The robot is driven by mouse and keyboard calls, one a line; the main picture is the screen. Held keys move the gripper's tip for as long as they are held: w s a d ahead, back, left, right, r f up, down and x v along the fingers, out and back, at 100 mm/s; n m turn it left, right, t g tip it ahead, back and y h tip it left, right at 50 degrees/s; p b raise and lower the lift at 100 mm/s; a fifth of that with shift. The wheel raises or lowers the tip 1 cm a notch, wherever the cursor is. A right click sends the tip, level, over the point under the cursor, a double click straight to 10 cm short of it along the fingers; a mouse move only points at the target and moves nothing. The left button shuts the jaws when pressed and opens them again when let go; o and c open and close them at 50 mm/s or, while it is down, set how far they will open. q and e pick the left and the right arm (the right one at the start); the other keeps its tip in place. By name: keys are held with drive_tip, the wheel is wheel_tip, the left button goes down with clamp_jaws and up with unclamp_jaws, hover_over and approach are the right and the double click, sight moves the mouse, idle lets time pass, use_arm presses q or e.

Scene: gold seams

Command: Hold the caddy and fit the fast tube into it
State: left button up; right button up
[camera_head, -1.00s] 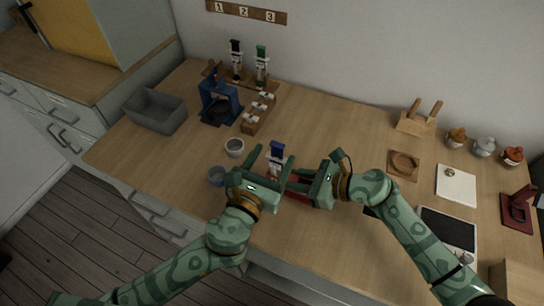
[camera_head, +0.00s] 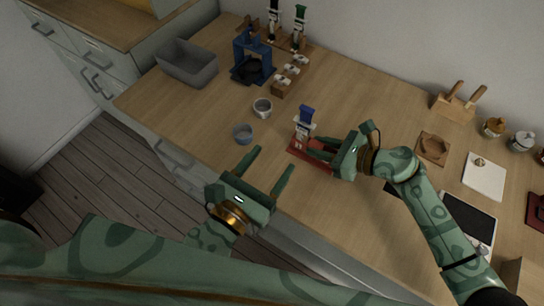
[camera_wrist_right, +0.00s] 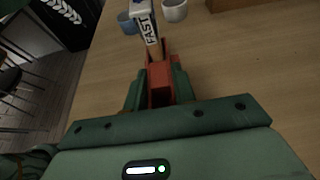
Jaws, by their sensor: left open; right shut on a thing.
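The red caddy (camera_head: 298,150) stands on the table near the front edge; it also shows in the right wrist view (camera_wrist_right: 160,72). My right gripper (camera_head: 324,149) is shut on the caddy, its fingers on both sides of the red part (camera_wrist_right: 160,95). The fast tube (camera_head: 303,126), white with a blue cap and lettered FAST in the right wrist view (camera_wrist_right: 149,30), stands roughly upright at the caddy's far end and appears to be in it. Its lower end is partly hidden. My left gripper (camera_head: 270,163) is open and empty, apart from the tube, at the table's front edge.
A blue cup (camera_head: 243,133) and a white cup (camera_head: 262,107) stand left of the caddy. A blue stand (camera_head: 252,60), a wooden rack (camera_head: 284,82) and a grey bin (camera_head: 188,64) are further back. The middle of the table is clear.

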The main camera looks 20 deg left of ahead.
drive_tip(key=o, duration=1.1)
drive_tip(key=shift+d, duration=0.1)
